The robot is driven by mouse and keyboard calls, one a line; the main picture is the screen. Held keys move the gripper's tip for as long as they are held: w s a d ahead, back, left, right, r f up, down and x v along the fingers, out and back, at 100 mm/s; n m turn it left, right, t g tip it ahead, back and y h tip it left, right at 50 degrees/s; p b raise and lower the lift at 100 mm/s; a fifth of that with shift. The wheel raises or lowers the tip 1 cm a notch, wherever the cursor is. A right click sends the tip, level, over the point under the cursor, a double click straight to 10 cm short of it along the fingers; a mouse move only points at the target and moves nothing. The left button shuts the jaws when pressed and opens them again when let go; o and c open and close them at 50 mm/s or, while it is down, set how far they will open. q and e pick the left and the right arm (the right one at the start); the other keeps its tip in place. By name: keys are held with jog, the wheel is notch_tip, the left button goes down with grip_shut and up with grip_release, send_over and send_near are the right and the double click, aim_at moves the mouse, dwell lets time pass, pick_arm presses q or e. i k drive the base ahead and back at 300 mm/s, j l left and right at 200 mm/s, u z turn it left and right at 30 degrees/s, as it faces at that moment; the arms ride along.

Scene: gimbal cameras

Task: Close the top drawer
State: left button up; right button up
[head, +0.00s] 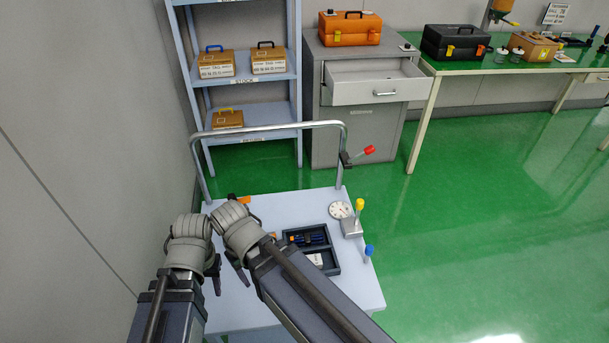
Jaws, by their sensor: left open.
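The top drawer (360,93) of the grey cabinet (338,137) is pulled well out, and its front has a metal bar handle (384,93). The inside that shows is pale and looks empty. The cabinet stands at the back, top centre. My left gripper (228,277) is low and left of centre, over the left part of the cart, with its dark fingers apart and nothing seen between them. It is far from the drawer.
A pale blue cart (300,207) with a metal rail (270,127) stands between me and the cabinet. It carries a dark tray (329,267) and a dial gauge (340,210). A shelf (290,75) with boxes is left of the cabinet. Green floor (480,210) is free at right.

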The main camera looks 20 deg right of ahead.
aim_at(373, 78)
jog(key=z, duration=1.25)
